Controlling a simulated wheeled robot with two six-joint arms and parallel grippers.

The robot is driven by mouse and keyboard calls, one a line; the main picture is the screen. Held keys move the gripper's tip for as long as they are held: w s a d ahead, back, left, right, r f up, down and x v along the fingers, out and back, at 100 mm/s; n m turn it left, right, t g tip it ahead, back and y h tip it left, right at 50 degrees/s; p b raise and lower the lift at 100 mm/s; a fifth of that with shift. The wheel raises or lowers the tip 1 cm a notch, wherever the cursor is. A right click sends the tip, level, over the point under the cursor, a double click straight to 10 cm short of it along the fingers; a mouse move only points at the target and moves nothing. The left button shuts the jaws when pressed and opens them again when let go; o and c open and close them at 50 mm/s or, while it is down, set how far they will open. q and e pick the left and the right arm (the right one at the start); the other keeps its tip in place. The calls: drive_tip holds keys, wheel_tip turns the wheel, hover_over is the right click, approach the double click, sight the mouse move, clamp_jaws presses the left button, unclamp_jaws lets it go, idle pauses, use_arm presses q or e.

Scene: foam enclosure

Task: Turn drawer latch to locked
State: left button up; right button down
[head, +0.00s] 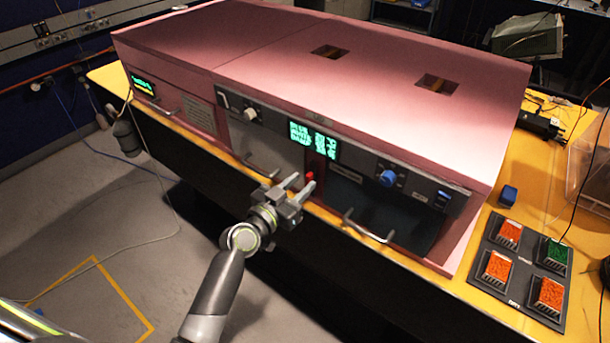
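A pink foam enclosure (290,60) stands on a yellow-topped bench. A small red piece (310,175), which may be the drawer latch, sits on a dark red strip between two front panels. Its turn position is too small to tell. My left gripper (302,182) is in front of this strip, with its two fingers apart and pointing at the red piece. The fingertips are close to it and partly cover the area; I cannot tell whether they touch it. No object shows between the fingers. My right gripper is not in view.
A blue knob (388,178) and a drawer handle (368,228) are to the right of the gripper. A white knob (251,114) and green displays (312,138) are above. The floor at left is mostly clear.

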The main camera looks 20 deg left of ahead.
use_arm(q)
drive_tip(key=shift+x, duration=1.2)
clamp_jaws()
drive_tip(key=shift+n, duration=0.3)
drive_tip(key=shift+w+a+f+n, duration=0.1)
drive_tip(key=shift+a+f+n, duration=0.25)
drive_tip(key=shift+n, duration=2.5)
drive_tip(key=shift+w+a+f+n, duration=0.15)
drive_tip(key=shift+a+f+n, duration=0.2)
drive_tip(key=shift+n, duration=2.55)
drive_tip(key=shift+w+a+f+n, duration=0.1)
drive_tip(key=shift+a+f+n, duration=0.25)
drive_tip(key=shift+n, duration=2.5)
